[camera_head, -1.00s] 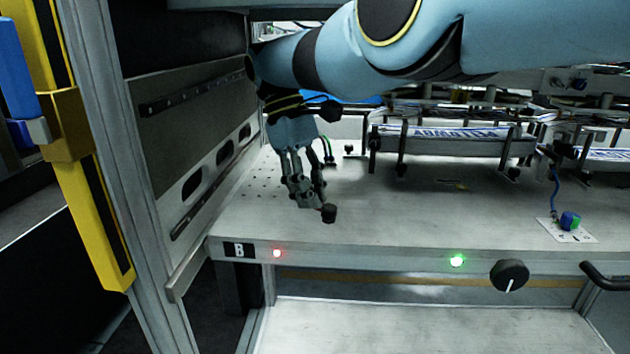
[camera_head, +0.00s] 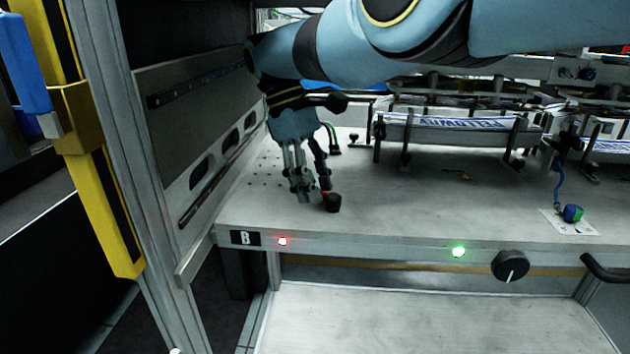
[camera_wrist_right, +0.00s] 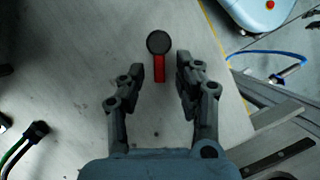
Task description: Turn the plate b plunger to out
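The plate B plunger has a black round knob (camera_head: 332,202) with a red stem, and stands on the grey plate (camera_head: 400,215) near its front left. In the right wrist view the knob (camera_wrist_right: 159,42) lies just beyond my fingertips, and the red stem (camera_wrist_right: 160,70) runs back between them. My right gripper (camera_head: 312,194) is low over the plate, just left of the knob. In the wrist view my right gripper (camera_wrist_right: 160,78) is open, with a gap on both sides of the stem. My left gripper is not in view.
A "B" label (camera_head: 245,238), a red light (camera_head: 283,241), a green light (camera_head: 458,251) and a black dial (camera_head: 510,265) are on the front edge. A blue-green knob (camera_head: 572,213) is at right. Label magazines (camera_head: 450,135) stand behind.

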